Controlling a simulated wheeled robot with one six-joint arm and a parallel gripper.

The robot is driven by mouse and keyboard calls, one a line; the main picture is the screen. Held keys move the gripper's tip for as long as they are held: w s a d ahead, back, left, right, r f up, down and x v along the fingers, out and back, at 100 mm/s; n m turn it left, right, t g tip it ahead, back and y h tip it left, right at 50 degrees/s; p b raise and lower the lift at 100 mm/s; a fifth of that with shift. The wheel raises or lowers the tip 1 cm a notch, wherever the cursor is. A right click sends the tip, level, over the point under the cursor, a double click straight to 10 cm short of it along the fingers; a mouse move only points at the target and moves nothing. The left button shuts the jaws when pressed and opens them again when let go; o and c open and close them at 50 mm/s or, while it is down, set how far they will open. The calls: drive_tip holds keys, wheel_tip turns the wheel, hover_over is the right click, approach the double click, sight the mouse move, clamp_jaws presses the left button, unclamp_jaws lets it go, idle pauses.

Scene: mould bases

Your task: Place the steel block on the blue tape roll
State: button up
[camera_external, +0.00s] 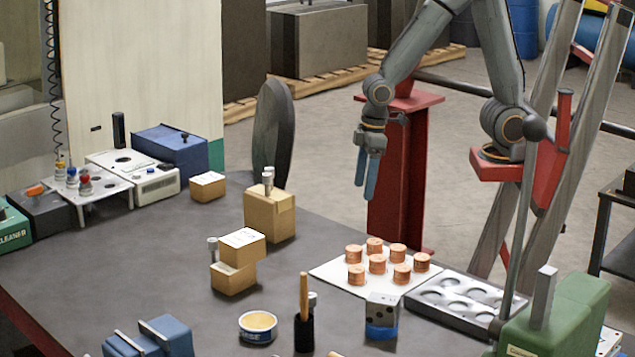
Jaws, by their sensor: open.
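The steel block (382,308) is a small grey cube with dark holes, near the front right of the table. It sits on top of the blue tape roll (381,331), which shows as a blue band beneath it. The block looks upright, and the roll's top is hidden by it. My gripper (370,190) is open and empty, pointing down with blue fingers. In the picture it is well above and behind the block, apart from it.
Several copper pieces (377,264) stand on a white sheet (330,272) behind the block. A grey tray with round recesses (425,301) lies to the right, beside a green machine (570,315). A black holder with a wooden handle (304,332) and a tub (258,326) stand left.

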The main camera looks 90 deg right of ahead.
drive_tip(key=s+d+f+m, duration=0.2)
drive_tip(key=s+d, duration=0.4)
drive_tip(key=s, duration=0.1)
drive_tip(key=shift+d+g, duration=0.2)
drive_tip(key=shift+g, duration=0.1)
idle(0.6)
